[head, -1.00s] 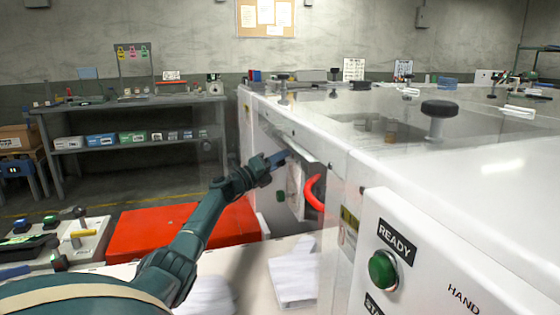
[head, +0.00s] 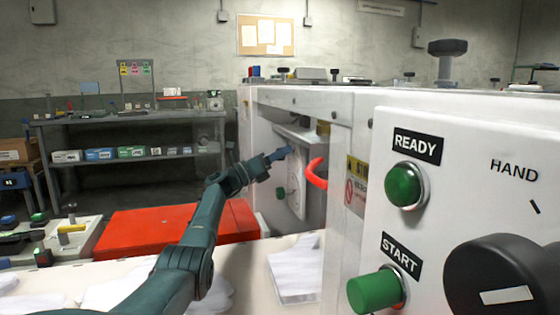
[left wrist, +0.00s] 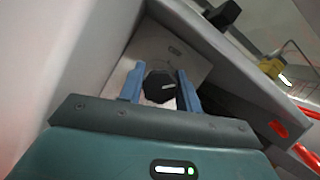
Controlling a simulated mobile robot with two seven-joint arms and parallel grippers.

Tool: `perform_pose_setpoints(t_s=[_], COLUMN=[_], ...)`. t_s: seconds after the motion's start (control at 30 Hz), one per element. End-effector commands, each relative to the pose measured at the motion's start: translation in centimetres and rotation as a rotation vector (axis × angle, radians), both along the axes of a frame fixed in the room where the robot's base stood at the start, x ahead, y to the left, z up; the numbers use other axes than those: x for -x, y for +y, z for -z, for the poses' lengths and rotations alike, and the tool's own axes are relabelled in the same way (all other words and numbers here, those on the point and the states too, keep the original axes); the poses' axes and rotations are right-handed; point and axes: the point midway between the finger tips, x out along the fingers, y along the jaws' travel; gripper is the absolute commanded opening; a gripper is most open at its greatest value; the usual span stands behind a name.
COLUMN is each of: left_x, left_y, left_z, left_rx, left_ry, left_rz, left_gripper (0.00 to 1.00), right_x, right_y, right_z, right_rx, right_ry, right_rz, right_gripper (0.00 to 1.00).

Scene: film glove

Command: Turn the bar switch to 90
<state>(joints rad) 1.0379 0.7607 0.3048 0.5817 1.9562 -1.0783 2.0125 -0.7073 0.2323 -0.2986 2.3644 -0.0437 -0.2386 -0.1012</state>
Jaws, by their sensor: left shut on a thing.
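The bar switch (left wrist: 160,86), a dark knob with a pale line, sits on a light plate inside a recess in the left wrist view. The pale line lies nearly level, tilted a little, in that view. The two blue fingers of my left gripper (left wrist: 160,92) stand on either side of the knob and are shut on it. In the head view my left gripper (head: 281,154) reaches into the white machine's side opening, by a pale plate (head: 296,185). The knob itself is hidden there. My right gripper is not in view.
A red curved handle (head: 316,174) is close to the right of my left gripper. The white machine's front panel has a green READY lamp (head: 404,186), a green START button (head: 375,291) and a large black HAND knob (head: 500,275). A red box (head: 150,230) lies left.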

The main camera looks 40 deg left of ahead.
Motion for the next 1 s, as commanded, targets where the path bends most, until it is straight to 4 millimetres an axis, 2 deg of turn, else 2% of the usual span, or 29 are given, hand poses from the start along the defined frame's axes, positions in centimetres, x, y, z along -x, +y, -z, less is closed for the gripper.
perform_pose_setpoints(t_s=[0.17,0.2,0.43,0.77,1.0], left_x=[0.0,0.0,0.0,0.3,2.7], left_y=[0.0,0.0,0.0,0.1,0.9], left_z=[0.0,0.0,0.0,0.1,1.1], left_rx=[0.000,0.000,0.001,0.002,-0.001], left_ry=[0.002,0.002,0.003,0.003,0.007], left_rz=[0.001,0.001,0.001,0.001,0.000], left_gripper=[0.11,0.36,0.55,0.55,0.55], right_x=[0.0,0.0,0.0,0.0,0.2], right_y=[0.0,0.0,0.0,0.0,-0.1], right_z=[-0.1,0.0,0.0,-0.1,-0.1], right_rx=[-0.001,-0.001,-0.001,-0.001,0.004], right_ry=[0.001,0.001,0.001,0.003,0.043], right_rz=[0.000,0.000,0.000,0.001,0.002], right_gripper=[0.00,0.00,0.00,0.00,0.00])
